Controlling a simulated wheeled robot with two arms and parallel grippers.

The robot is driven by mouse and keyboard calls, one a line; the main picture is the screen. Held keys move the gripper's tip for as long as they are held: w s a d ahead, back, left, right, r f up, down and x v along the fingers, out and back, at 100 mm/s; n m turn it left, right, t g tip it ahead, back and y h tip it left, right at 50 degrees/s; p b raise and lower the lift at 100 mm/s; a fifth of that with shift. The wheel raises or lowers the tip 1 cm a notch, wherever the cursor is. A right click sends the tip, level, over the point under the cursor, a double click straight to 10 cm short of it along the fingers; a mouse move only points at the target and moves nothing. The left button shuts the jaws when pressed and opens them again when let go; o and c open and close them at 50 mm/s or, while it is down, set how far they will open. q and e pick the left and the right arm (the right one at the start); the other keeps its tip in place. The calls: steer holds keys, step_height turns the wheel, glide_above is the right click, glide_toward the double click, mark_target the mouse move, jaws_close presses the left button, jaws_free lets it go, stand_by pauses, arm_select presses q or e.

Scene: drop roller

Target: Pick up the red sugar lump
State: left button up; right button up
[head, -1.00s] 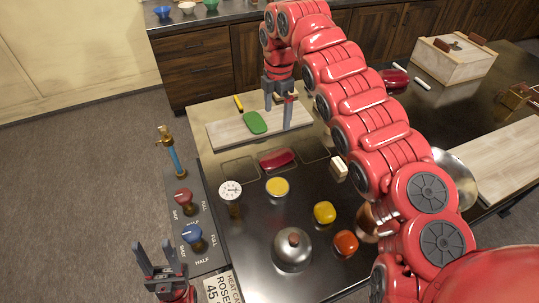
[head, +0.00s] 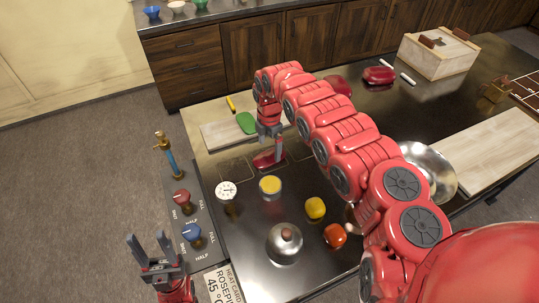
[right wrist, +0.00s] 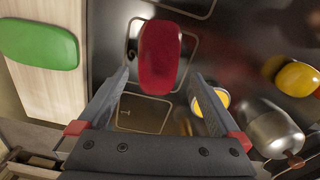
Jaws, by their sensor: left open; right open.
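A glossy red lump (head: 264,161), long and rounded, lies on the dark worktop and fits the red sugar lump. In the head view my right gripper (head: 274,152) is right at it and partly covers it. In the right wrist view the red lump (right wrist: 160,55) lies between and beyond the open fingertips of my right gripper (right wrist: 160,77). The fingers are apart from each other with nothing held; I cannot tell their height above the worktop. My left gripper (head: 148,241) is open and empty, low at the left by the control panel.
A green lump (head: 246,123) lies on a pale board (head: 215,134) behind. A white dial (head: 226,191), yellow-topped tin (head: 270,188), yellow lump (head: 315,208), orange-red lump (head: 334,236) and metal dome (head: 284,245) stand nearer. Two more red objects (head: 379,75) (head: 338,84) lie far back.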

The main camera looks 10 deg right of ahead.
mark_target(270, 156)
step_height(270, 156, down, 3)
steer(key=shift+w+a+r+p, duration=0.1)
steer(key=shift+w+a+p, duration=0.05)
steer(key=shift+p, duration=0.3)
steer(key=shift+d+f, duration=0.2)
steer(key=shift+f, duration=0.35)
steer(key=shift+c, duration=0.3)
steer(key=c, duration=1.4)
steer(key=shift+r, duration=0.15)
